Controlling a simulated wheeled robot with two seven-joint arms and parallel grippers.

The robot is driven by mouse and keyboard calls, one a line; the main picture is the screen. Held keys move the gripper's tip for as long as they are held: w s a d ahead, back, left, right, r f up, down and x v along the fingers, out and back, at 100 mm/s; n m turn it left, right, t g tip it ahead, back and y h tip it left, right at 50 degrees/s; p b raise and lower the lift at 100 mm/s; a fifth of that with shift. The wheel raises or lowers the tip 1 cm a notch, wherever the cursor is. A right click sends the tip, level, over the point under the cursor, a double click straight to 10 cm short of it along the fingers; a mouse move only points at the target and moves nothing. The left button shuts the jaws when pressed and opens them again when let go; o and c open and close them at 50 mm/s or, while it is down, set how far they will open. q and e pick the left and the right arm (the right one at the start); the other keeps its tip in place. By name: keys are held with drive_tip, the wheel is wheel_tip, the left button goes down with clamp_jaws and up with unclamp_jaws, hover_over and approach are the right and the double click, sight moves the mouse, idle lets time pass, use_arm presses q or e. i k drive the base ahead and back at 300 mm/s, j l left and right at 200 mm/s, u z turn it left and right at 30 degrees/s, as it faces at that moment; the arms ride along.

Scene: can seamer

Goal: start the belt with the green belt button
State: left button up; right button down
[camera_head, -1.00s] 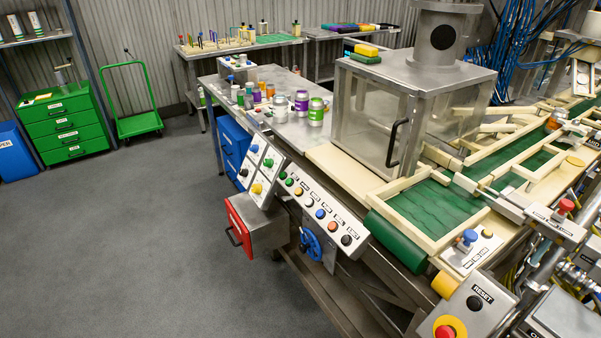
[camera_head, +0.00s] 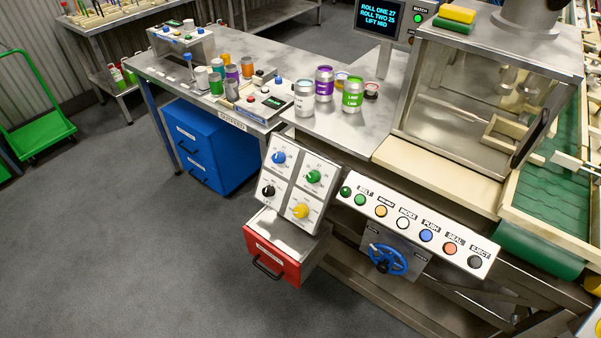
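The green belt button (camera_head: 360,200) sits near the left end of the sloped white button panel (camera_head: 415,238), just below the label BELT. A darker green round piece (camera_head: 346,191) is beside it at the panel's left end; I cannot tell whether it is a lamp or a button. The green belt (camera_head: 550,185) runs along the right side, partly hidden by the clear-walled housing. Neither of my grippers is in view.
A four-knob panel (camera_head: 292,184) and red drawer (camera_head: 272,258) stand left. Cans (camera_head: 352,95) are on the bench. A screen (camera_head: 378,18) reads ROLL ONE 27.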

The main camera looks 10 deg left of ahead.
sight(359, 199)
drive_tip(key=i+j, duration=0.1)
drive_tip(key=j, duration=0.3)
drive_tip(key=i+j, duration=0.1)
drive_tip(key=j, duration=0.3)
drive_tip(key=i+j, duration=0.1)
drive_tip(key=j, duration=0.3)
